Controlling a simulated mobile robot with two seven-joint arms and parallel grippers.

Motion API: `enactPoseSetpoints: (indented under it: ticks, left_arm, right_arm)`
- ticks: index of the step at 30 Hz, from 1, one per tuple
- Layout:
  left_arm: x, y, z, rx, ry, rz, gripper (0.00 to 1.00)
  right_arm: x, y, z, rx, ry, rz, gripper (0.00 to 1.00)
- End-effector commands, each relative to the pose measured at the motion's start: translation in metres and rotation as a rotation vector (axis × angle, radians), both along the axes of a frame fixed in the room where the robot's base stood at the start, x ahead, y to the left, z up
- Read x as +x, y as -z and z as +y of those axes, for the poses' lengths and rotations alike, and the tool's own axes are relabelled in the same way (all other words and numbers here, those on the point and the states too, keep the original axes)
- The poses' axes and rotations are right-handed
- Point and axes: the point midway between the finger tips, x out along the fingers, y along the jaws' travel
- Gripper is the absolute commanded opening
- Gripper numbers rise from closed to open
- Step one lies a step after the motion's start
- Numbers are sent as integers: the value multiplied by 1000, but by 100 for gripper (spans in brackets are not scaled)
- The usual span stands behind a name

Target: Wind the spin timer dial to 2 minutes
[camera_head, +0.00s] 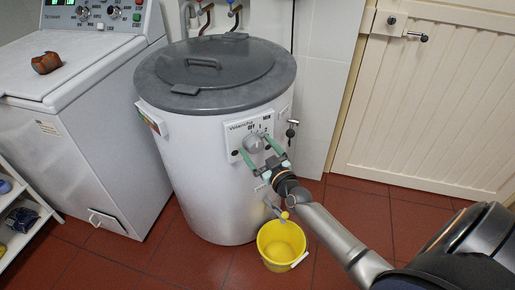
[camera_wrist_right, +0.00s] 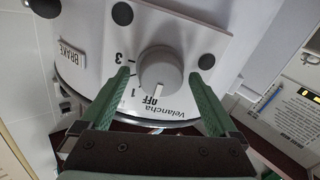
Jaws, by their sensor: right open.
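The spin timer dial (camera_head: 252,144) is a round grey knob on a white panel (camera_head: 235,131) on the front of the grey-lidded white drum. In the right wrist view the dial (camera_wrist_right: 160,70) has a white pointer line toward the OFF mark (camera_wrist_right: 152,101); the marks 1 and 3 are to its left. My right gripper (camera_head: 254,144) has green fingers, one on each side of the dial. In the right wrist view the gripper (camera_wrist_right: 158,77) is open, with gaps between fingers and knob. My left gripper is not in view.
A yellow bucket (camera_head: 281,246) stands on the red tiled floor below the drum's tap. A white washing machine (camera_head: 105,130) stands at left with a brown object (camera_head: 46,63) on top. A cream door (camera_head: 430,110) is at right. The drum's grey lid (camera_head: 215,72) is closed.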

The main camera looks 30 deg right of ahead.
Motion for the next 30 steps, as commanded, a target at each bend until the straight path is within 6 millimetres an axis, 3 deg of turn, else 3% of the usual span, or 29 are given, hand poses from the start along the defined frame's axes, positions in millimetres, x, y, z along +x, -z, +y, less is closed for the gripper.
enactPoseSetpoints:
  ticks: [4, 26, 30]
  left_arm:
    - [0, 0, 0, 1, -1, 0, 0]
    - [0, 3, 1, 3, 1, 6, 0]
    - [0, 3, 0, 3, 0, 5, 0]
  right_arm:
    - [0, 0, 0, 0, 0, 0, 93]
    - [0, 0, 0, 0, 0, 0, 11]
    - [0, 0, 0, 4, 0, -1, 10]
